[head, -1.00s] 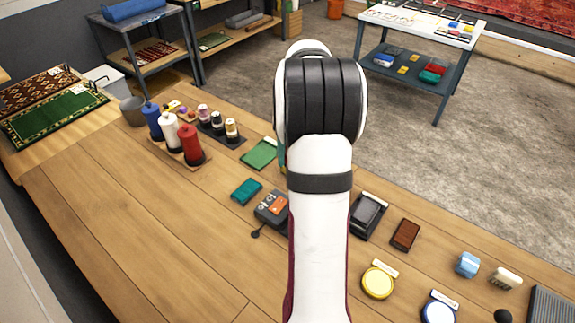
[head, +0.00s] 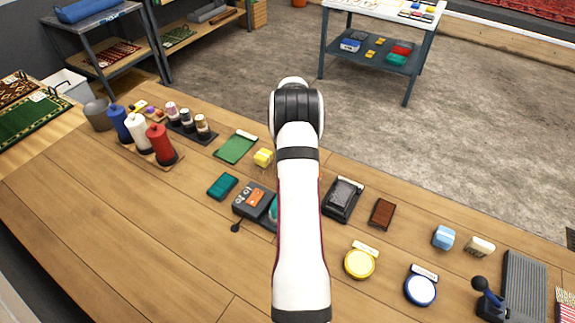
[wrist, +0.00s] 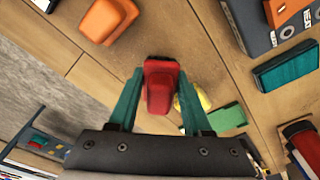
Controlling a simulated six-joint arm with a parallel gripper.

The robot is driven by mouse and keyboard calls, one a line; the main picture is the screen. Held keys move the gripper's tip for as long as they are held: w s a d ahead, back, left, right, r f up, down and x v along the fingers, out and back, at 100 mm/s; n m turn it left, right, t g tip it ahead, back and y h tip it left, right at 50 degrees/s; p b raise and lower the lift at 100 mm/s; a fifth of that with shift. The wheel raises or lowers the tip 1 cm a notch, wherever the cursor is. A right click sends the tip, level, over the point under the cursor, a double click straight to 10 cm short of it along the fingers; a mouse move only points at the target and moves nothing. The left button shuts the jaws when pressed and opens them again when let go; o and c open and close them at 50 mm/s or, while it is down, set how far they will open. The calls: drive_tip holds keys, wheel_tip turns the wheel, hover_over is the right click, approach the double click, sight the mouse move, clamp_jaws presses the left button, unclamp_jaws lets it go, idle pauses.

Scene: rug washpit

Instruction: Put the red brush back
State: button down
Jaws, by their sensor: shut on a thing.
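The red brush (wrist: 161,86) is between the two teal fingers of my gripper (wrist: 159,76) in the wrist view. The fingers are shut on it, and the wooden bench top shows beyond. I cannot tell how high the brush is above the bench. In the head view my arm covers the brush and most of the gripper. A small teal patch at the arm's left edge may be a finger.
Left of the arm are a green labelled pad (head: 236,148), a yellow block (head: 263,157), a teal block (head: 222,186) and a dark device (head: 250,198). Right are a black labelled tray (head: 343,200), a brown block (head: 382,214) and round yellow (head: 359,264) and blue-rimmed (head: 421,289) pads.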

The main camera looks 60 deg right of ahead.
drive_tip(key=shift+f, duration=1.35)
drive_tip(key=shift+f, duration=0.1)
drive_tip(key=shift+c, duration=1.7)
unclamp_jaws()
